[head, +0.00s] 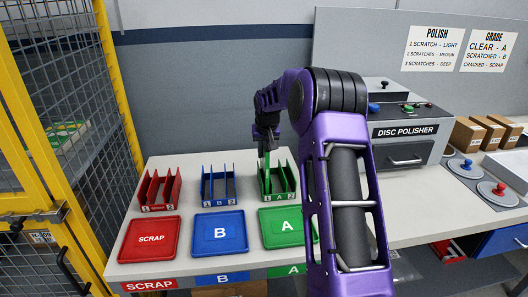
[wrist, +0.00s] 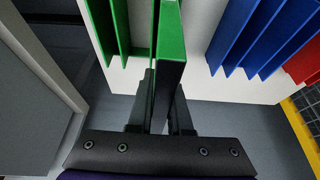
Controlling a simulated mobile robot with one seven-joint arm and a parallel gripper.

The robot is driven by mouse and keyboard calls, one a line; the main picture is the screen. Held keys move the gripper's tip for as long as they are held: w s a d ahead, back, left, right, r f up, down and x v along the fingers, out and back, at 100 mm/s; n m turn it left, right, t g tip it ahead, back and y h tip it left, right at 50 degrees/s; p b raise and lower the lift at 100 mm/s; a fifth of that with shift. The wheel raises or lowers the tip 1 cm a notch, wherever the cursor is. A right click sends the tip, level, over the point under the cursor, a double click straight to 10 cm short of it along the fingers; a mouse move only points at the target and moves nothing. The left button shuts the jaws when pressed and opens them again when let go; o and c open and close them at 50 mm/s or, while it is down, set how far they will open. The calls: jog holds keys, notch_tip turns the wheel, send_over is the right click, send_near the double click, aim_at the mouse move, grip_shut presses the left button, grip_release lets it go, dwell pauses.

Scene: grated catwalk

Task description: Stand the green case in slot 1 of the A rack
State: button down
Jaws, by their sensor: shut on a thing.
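The green A rack (head: 280,191) stands at the back of the table, behind the green A tray (head: 283,238). My gripper (head: 266,142) is over the left part of this rack, pointing down. It is shut on the green case (head: 267,159), which is held upright. In the wrist view the case (wrist: 172,75) is between the fingers (wrist: 160,115), with the green rack dividers (wrist: 118,28) to its left. The case's lower end overlaps the rack's left slot in the head view. I cannot tell how deep it sits or whether it touches the floor.
The blue rack (head: 218,197) and red rack (head: 160,205) stand to the left, with the B tray (head: 219,246) and SCRAP tray (head: 150,252) in front. The disc polisher (head: 405,132) is at right. Yellow-framed mesh fencing (head: 122,85) borders the left.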

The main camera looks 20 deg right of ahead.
jog(key=shift+c, duration=1.8)
grip_release()
jog(key=shift+r, duration=0.1)
jog(key=shift+r+p, duration=2.8)
jog(key=shift+r, duration=1.15)
